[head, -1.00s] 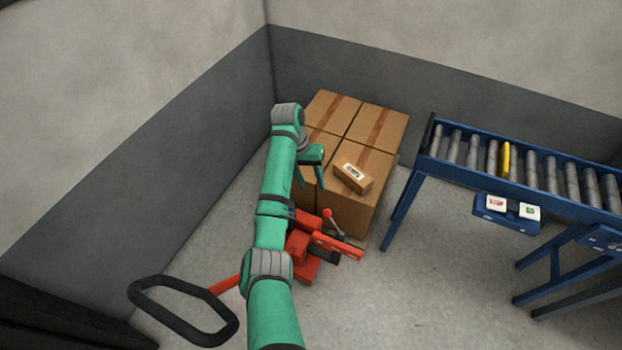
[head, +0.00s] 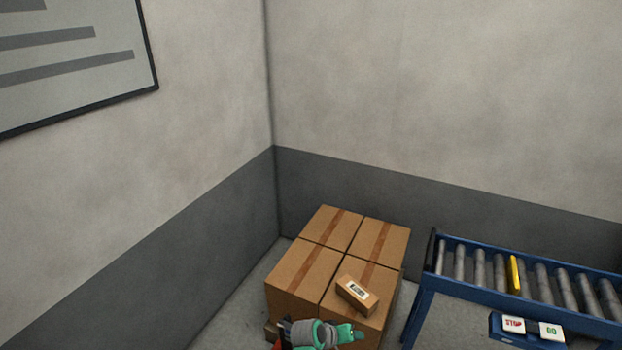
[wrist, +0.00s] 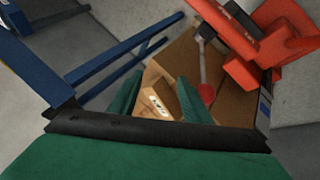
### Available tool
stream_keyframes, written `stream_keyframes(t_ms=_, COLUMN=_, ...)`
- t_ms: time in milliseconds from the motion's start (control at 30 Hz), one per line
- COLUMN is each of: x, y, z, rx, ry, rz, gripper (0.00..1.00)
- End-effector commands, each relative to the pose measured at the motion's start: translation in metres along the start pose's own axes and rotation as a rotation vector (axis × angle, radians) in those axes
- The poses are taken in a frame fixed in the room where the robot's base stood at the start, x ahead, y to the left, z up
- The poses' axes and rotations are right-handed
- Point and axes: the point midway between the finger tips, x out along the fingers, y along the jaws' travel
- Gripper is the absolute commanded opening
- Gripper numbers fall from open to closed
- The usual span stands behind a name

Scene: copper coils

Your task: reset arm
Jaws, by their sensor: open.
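My gripper (head: 352,334) shows at the bottom edge of the head view, in front of the stacked boxes, with most of my arm out of frame. In the wrist view its two green fingers (wrist: 163,78) are spread apart with nothing gripped. A small cardboard box (head: 357,294) with a white label lies on the front right of the stack. It also shows between the fingers in the wrist view (wrist: 152,104), apart from them and farther off.
The stack of large cardboard boxes (head: 306,275) stands in the wall corner. A blue roller conveyor (head: 478,296) with a yellow piece (head: 515,274) and stop and go buttons (head: 527,328) is at the right. A red pallet jack (wrist: 235,50) is close by in the wrist view.

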Motion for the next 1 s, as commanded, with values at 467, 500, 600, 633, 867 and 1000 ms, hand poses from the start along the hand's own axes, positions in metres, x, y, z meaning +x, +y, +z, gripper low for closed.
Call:
stream_keyframes(t_ms=467, x=0.001, y=-0.012, z=0.128, rx=-0.056, ry=0.279, rz=-0.064, gripper=0.44)
stream_keyframes(t_ms=500, x=-0.003, y=-0.013, z=0.139, rx=-0.056, ry=0.303, rz=-0.075, gripper=0.44)
stream_keyframes(t_ms=600, x=-0.018, y=-0.018, z=0.165, rx=-0.057, ry=0.362, rz=-0.106, gripper=0.44)
stream_keyframes(t_ms=633, x=-0.024, y=-0.019, z=0.173, rx=-0.056, ry=0.379, rz=-0.115, gripper=0.44)
stream_keyframes(t_ms=867, x=-0.075, y=-0.025, z=0.229, rx=-0.028, ry=0.506, rz=-0.194, gripper=0.44)
stream_keyframes(t_ms=1000, x=-0.117, y=-0.027, z=0.257, rx=0.003, ry=0.581, rz=-0.248, gripper=0.44)
